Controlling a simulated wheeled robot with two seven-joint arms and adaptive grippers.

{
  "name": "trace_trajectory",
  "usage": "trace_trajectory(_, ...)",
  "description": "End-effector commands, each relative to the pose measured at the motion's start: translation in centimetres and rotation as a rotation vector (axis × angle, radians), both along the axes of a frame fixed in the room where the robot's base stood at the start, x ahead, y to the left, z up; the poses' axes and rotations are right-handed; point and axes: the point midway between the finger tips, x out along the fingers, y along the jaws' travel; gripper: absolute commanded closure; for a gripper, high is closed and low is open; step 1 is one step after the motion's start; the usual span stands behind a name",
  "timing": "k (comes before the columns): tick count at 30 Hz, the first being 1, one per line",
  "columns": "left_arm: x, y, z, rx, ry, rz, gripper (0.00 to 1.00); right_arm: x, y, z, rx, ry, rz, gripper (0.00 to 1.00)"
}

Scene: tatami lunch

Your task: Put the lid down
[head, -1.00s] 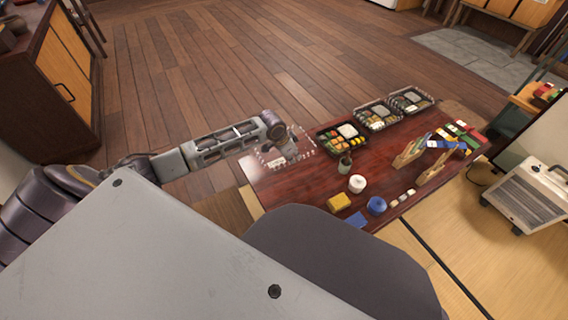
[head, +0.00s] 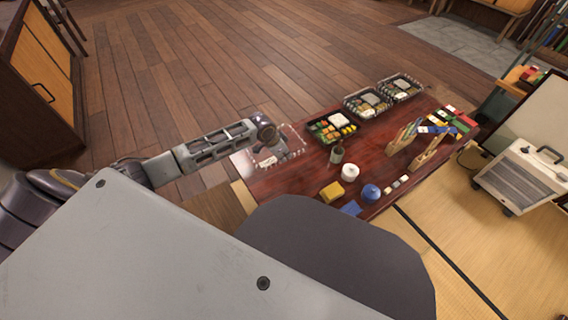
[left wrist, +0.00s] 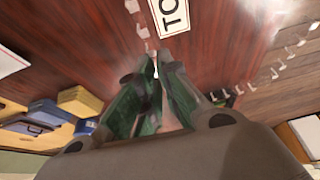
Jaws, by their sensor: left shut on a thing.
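The lid (head: 265,163) is a clear, see-through sheet with a bumpy rim and a small white label. It is over the far left end of the dark red table (head: 290,183). My left gripper (head: 281,152) is shut on the lid. In the left wrist view, the green-padded fingers (left wrist: 155,66) are close together at the lid's edge, and the label (left wrist: 173,14) shows part of its lettering. I cannot tell whether the lid touches the table. My right gripper is not in view.
A filled lunch tray (head: 332,127) is just right of the lid, with two covered ones (head: 368,103) (head: 400,87) beyond. A dark cup (head: 337,154), white pot (head: 349,172), yellow block (head: 332,192) and blue round object (head: 370,192) stand nearer. Wooden racks (head: 430,152) are at right.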

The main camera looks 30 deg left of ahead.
Motion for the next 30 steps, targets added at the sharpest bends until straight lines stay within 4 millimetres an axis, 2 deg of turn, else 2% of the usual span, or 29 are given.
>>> trace_trajectory(11, 0.0, 0.0, -0.2, 0.000, 0.000, 0.000, 1.00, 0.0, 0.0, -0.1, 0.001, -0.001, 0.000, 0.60)
trace_trajectory(24, 0.0, 0.0, -4.2, -0.001, 0.001, 0.001, 1.00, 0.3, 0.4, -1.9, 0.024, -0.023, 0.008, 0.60)
trace_trajectory(30, 0.0, 0.0, -4.9, -0.001, -0.001, 0.000, 1.00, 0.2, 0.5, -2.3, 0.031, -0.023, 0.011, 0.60)
